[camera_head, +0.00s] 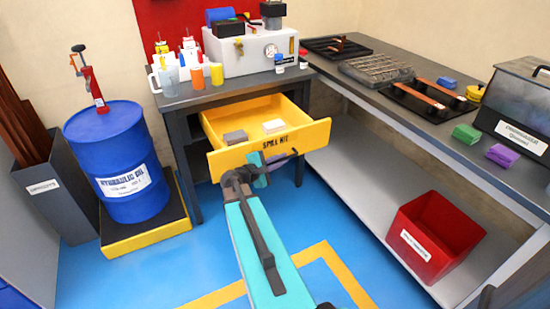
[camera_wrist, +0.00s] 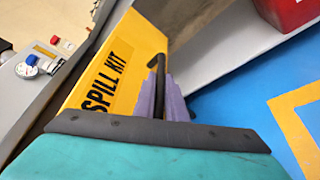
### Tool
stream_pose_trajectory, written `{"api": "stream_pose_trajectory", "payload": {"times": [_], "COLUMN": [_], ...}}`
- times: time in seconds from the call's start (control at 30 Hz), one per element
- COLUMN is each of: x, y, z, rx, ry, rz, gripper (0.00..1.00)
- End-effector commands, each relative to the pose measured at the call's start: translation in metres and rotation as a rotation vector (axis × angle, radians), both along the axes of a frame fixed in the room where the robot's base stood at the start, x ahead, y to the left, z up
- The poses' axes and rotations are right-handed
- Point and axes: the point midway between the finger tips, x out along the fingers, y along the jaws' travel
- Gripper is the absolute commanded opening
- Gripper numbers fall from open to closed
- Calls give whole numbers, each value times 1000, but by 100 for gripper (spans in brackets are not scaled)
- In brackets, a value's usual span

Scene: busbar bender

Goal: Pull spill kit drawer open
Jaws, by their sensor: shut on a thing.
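The yellow spill kit drawer (camera_head: 230,160) stands pulled out from under the grey workbench, with its "SPILL KIT" front facing me. Inside it lie a grey block (camera_head: 235,137) and a pale block (camera_head: 273,126). In the wrist view, the purple fingers of my gripper (camera_wrist: 162,97) are shut on the dark bar handle (camera_wrist: 159,72) of the yellow drawer front (camera_wrist: 132,48). The arm partly hides the lower drawer front in the head view.
A blue hydraulic oil drum (camera_head: 118,150) stands on a yellow-edged pallet (camera_head: 150,235) at left. A red bin (camera_head: 435,235) sits on the lower shelf (camera_head: 345,180) at right. Bottles and a white machine (camera_head: 255,55) stand on the workbench. The blue floor before the drawer is clear.

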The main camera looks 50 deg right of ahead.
Motion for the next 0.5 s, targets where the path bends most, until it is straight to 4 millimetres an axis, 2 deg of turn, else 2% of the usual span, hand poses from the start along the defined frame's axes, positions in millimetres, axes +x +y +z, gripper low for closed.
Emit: {"api": "stream_pose_trajectory", "payload": {"times": [0.13, 0.5], "x": [-9, -10], "y": [3, 3], "z": [2, 2], "rx": [-4, -5], "ry": [1, 2], "rz": [-4, -5], "gripper": [0, 0]}}
